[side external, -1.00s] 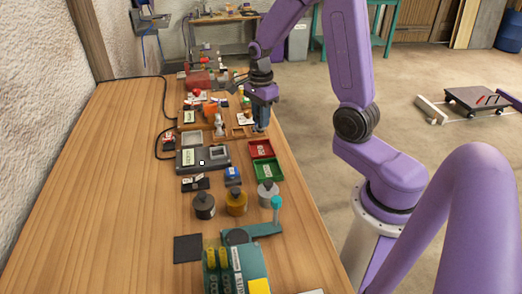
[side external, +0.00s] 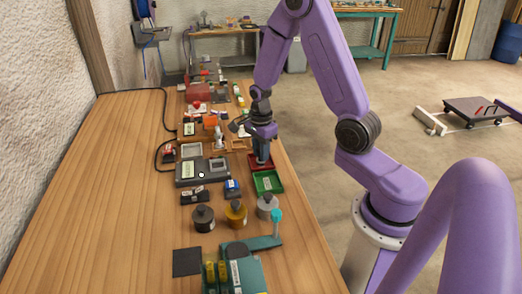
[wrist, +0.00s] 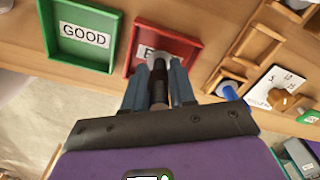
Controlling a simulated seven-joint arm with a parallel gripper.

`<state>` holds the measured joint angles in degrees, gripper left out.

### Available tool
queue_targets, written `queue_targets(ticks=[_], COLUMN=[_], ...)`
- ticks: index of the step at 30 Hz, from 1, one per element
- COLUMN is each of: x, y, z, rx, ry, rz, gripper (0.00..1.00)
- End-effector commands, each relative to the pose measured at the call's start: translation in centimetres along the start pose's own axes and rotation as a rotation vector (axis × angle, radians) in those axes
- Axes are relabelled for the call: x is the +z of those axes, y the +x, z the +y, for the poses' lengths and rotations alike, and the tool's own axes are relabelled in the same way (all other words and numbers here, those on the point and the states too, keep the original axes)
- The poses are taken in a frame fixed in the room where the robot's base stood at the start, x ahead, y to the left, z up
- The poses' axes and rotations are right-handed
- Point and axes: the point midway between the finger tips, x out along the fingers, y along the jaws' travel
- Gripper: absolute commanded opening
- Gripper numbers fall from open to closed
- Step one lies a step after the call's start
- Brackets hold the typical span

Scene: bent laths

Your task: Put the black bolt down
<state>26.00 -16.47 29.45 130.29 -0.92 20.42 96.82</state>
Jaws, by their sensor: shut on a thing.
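My gripper (wrist: 160,68) is shut on a black bolt (wrist: 158,88), which stands between the two blue-grey fingers in the wrist view. The fingertips and the bolt's end are over the red tray (wrist: 190,48), whose label is mostly hidden behind them. I cannot tell whether the bolt touches the tray floor. In the side view my gripper (side external: 262,164) is low at the red tray (side external: 251,158) and hides part of it. The bolt cannot be made out there. The green tray (wrist: 51,48), labelled GOOD, sits beside the red one; it also shows in the side view (side external: 280,187).
A wooden rack (wrist: 240,58) with a blue item (wrist: 228,90) is just right of the red tray in the wrist view. In the side view, a grey scale (side external: 190,182) and several knobbed weights (side external: 236,213) stand nearby. The table's left side (side external: 110,200) is clear.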

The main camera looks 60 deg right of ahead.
Motion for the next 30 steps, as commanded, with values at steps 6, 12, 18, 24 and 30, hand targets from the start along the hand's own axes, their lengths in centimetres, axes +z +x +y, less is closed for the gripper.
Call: queue_targets(ticks=[6, 12, 18, 24, 30], x=[0.0, 0.0, 0.0, 0.0, 0.0], y=[0.3, 0.3, 0.2, -1.2, -4.3], z=[0.0, 0.0, 0.0, -0.1, -0.2], rx=[0.001, 0.0, 0.0, -0.004, -0.008], ry=[0.0, 0.0, 0.0, 0.001, 0.001], rz=[0.0, 0.0, 0.0, 0.0, -0.001], gripper=[0.0, 0.51, 0.51, 0.51, 0.51])
